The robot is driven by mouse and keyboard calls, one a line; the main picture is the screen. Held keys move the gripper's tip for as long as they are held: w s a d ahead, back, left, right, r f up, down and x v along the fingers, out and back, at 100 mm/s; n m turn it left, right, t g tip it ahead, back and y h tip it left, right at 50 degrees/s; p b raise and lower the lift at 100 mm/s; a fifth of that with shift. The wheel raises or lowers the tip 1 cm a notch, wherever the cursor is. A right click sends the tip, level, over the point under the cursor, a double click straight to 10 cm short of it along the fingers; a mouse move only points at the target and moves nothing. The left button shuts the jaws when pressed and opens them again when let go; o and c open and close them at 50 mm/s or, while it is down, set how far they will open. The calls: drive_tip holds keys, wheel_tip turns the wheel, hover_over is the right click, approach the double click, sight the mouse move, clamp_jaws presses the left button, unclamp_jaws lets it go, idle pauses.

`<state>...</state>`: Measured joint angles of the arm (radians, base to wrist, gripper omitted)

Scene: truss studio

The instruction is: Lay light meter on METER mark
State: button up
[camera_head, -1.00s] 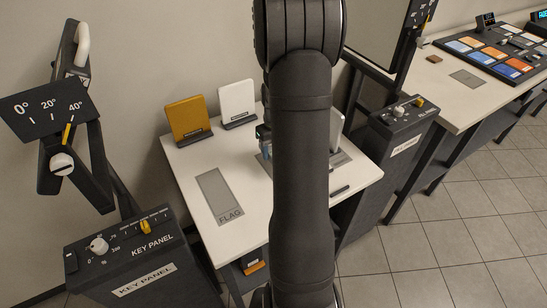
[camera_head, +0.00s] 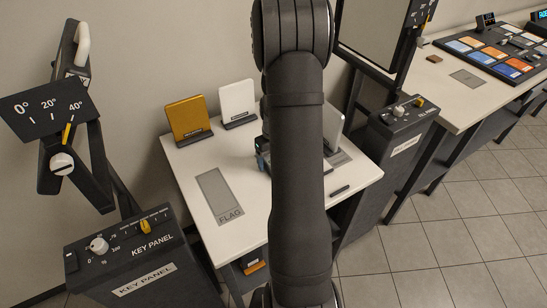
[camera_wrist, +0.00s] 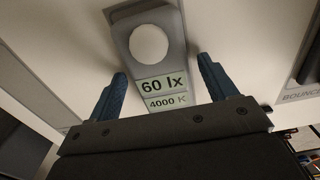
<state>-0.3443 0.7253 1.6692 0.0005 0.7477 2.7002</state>
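The light meter (camera_wrist: 150,75) shows in the wrist view as a grey body with a white round dome and a display reading "60 lx" and "4000 K". My gripper (camera_wrist: 160,85) is open. Its two blue fingers stand to the left and right of the meter's display end, with narrow gaps visible. In the head view my arm hides the meter, and only a bit of my gripper (camera_head: 262,158) shows beside the arm over the white table. I can read no METER label. A grey rectangle (camera_head: 467,78) lies on the right table, its lettering unreadable.
The white table (camera_head: 190,160) holds a grey FLAG mark (camera_head: 217,190), an orange panel (camera_head: 188,119) and a white panel (camera_head: 237,99) in stands. The KEY PANEL box (camera_head: 130,255) is at left.

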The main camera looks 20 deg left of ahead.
wheel_tip(320, 180, up, 13)
drive_tip(key=shift+f, duration=0.2)
idle(0.5)
drive_tip(key=shift+f, duration=0.15)
idle(0.5)
wheel_tip(320, 180, down, 13)
drive_tip(key=shift+r, duration=1.7)
